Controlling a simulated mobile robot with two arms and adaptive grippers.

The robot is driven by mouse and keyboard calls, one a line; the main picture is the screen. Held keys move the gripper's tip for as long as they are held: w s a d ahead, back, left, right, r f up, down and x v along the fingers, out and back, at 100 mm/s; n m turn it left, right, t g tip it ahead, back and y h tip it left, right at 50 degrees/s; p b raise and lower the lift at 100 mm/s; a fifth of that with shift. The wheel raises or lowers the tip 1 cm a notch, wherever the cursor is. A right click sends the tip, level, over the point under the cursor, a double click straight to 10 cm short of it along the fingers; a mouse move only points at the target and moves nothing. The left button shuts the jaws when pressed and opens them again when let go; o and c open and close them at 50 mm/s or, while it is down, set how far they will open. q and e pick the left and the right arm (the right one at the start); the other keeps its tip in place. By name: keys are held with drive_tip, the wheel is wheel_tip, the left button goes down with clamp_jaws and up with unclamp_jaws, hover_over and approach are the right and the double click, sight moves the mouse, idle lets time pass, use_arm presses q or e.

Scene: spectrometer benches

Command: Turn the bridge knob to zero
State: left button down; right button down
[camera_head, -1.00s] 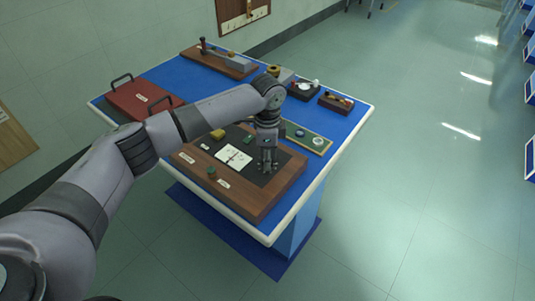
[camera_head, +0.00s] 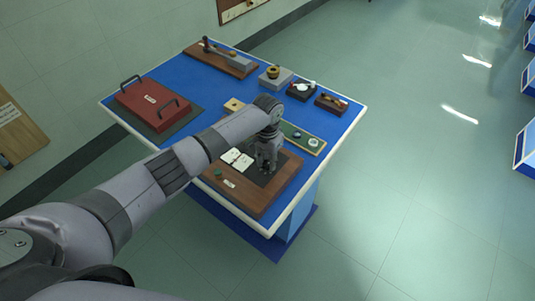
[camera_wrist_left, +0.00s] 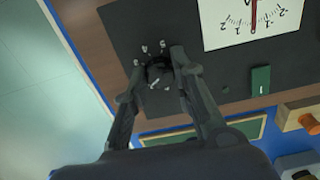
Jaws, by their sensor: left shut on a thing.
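The bridge knob (camera_wrist_left: 158,72) is a dark round knob with pale marks around it, on the black panel of the wooden bridge board (camera_head: 243,197). My left gripper (camera_head: 266,168) comes down on it from above and hides it in the head view. In the left wrist view the fingers (camera_wrist_left: 157,68) are closed around the knob's sides. The white meter card (camera_head: 237,159) is beside the gripper. In the left wrist view the card (camera_wrist_left: 228,32) shows a red needle near the scale's middle; part of the scale is cut off. My right gripper is not in view.
A red case (camera_head: 152,107) with two black handles sits at the table's left. A green strip (camera_head: 291,134) lies behind the board. Small instruments on blocks, such as the grey one (camera_head: 275,82), stand at the back. The blue table (camera_head: 197,92) has a pale rim.

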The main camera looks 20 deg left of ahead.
sight(267, 162)
use_arm(q)
drive_tip(key=n+p, duration=0.2)
drive_tip(key=shift+r+n, duration=0.25)
drive_tip(key=shift+n, duration=0.15)
drive_tip(key=n+p, duration=0.2)
drive_tip(key=n, duration=0.1)
drive_tip(key=shift+n, duration=0.3)
drive_tip(key=n+p, duration=0.1)
drive_tip(key=n, duration=0.2)
drive_tip(key=shift+f+p, duration=0.1)
drive_tip(key=shift+p, duration=0.25)
drive_tip(key=shift+w+n+p, duration=0.1)
drive_tip(key=shift+n+p, duration=0.2)
drive_tip(key=shift+n, duration=0.7)
drive_tip(key=c, duration=1.3)
unclamp_jaws()
drive_tip(key=shift+f, duration=0.1)
drive_tip(key=shift+c, duration=0.2)
wheel_tip(267, 162, up, 12)
